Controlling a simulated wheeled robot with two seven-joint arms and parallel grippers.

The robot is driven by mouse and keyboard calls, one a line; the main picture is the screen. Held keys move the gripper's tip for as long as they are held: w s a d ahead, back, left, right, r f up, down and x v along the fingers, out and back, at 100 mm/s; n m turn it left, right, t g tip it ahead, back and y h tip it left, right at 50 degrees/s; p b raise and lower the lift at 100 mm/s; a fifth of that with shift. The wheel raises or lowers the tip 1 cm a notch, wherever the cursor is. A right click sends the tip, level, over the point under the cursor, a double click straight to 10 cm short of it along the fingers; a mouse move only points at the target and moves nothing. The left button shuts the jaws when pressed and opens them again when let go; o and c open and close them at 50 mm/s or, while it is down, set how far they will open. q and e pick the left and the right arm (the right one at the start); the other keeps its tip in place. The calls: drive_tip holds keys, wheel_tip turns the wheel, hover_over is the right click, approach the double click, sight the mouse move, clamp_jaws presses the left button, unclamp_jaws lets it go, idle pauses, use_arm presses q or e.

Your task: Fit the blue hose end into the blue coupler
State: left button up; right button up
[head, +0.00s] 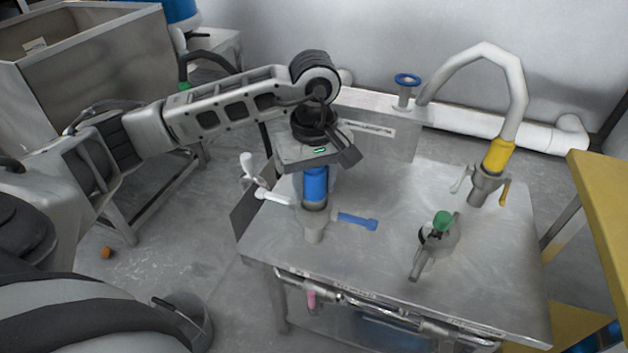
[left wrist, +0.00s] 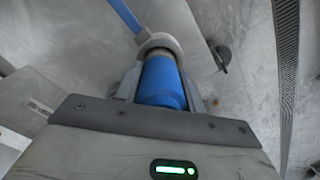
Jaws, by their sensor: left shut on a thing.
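The blue hose end (head: 315,184) is upright under my left gripper (head: 316,168) in the head view. The left gripper is shut on it. My right gripper is not seen.
The couplers stand on a metal table (head: 385,270). A white hose with a yellow end (head: 498,154) is in another coupler at the right. A green-topped fitting (head: 441,222) stands in the middle. A yellow frame (head: 600,200) borders the right side.

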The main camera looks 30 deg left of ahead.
use_arm(q)
drive_tip(key=shift+f+b, duration=0.65)
drive_tip(key=shift+f, duration=0.1)
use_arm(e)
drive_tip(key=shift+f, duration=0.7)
use_arm(q)
drive_tip(key=o, duration=1.4)
drive_tip(key=shift+r, duration=0.1)
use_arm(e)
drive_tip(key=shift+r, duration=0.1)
use_arm(q)
wheel_tip(320, 180, up, 15)
drive_tip(key=p, duration=0.2)
drive_tip(key=shift+p, duration=0.4)
drive_tip(key=shift+r, duration=0.5)
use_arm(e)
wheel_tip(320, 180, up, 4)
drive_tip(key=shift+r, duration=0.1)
